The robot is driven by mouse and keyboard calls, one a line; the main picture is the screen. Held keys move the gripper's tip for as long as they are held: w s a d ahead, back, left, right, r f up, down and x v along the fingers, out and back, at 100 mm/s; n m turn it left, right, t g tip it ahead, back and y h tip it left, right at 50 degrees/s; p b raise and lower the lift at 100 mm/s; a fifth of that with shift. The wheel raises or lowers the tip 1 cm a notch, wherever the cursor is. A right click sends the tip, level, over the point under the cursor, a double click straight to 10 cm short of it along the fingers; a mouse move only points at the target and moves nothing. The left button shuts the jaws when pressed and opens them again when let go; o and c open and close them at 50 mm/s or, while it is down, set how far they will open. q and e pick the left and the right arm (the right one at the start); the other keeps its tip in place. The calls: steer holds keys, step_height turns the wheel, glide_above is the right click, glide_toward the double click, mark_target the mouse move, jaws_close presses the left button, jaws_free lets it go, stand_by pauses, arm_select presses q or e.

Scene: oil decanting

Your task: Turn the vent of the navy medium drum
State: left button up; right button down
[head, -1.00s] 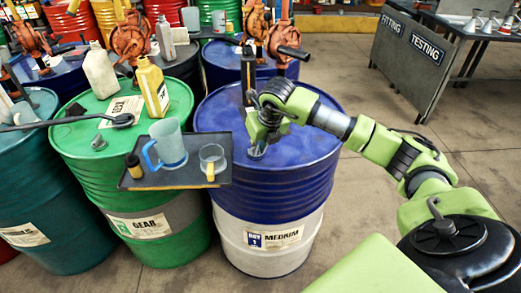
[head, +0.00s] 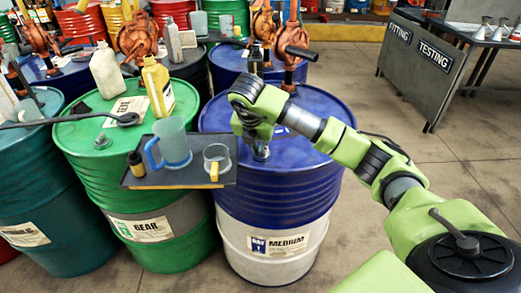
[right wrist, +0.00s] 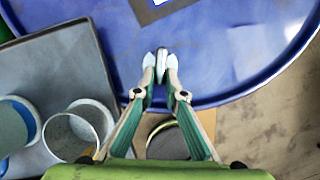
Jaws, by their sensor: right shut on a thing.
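The navy medium drum (head: 290,190) has a blue upper body and a white lower band with a "MEDIUM" label; it stands right of the green drum. Its blue top fills the upper part of the right wrist view (right wrist: 225,60). My right gripper (head: 261,154) is low over the near part of the drum's top. In the right wrist view its fingertips (right wrist: 161,68) are closed on the small grey vent (right wrist: 162,55), close to the drum's near rim. The fingers hide most of the vent. My left gripper is out of view.
A dark tray (head: 205,180) with a blue jug (head: 173,142) and a clear mug (head: 214,158) juts out left of the gripper. A hand pump (head: 292,50) stands behind. Open floor lies to the right.

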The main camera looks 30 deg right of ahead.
stand_by(0.5)
steer(key=c, duration=2.1)
jaws_free()
steer(key=v, duration=1.2)
